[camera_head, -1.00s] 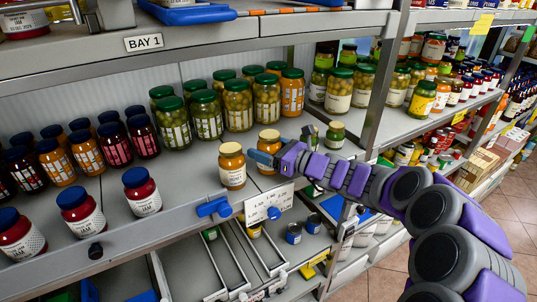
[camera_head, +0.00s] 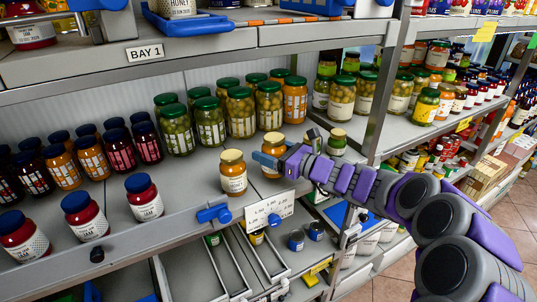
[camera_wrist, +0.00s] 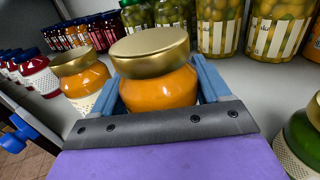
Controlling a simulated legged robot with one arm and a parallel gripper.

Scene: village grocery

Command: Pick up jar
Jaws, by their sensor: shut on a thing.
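The jar (camera_head: 272,172) has a gold lid and orange contents and stands near the front of the middle shelf. It fills the centre of the wrist view (camera_wrist: 158,85), upright between the fingers. My gripper (camera_head: 266,160) is shut on it, with a blue finger on each side of its body below the lid. Its lower part is hidden by the gripper in the wrist view. I cannot tell if its base is clear of the shelf. A second, similar gold-lid jar (camera_head: 233,179) stands just to its left, also in the wrist view (camera_wrist: 84,85).
Tall green-lid jars (camera_head: 240,118) stand behind the held jar. Blue-lid jam jars (camera_head: 144,200) stand left. A price card (camera_head: 270,211) hangs on the shelf edge.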

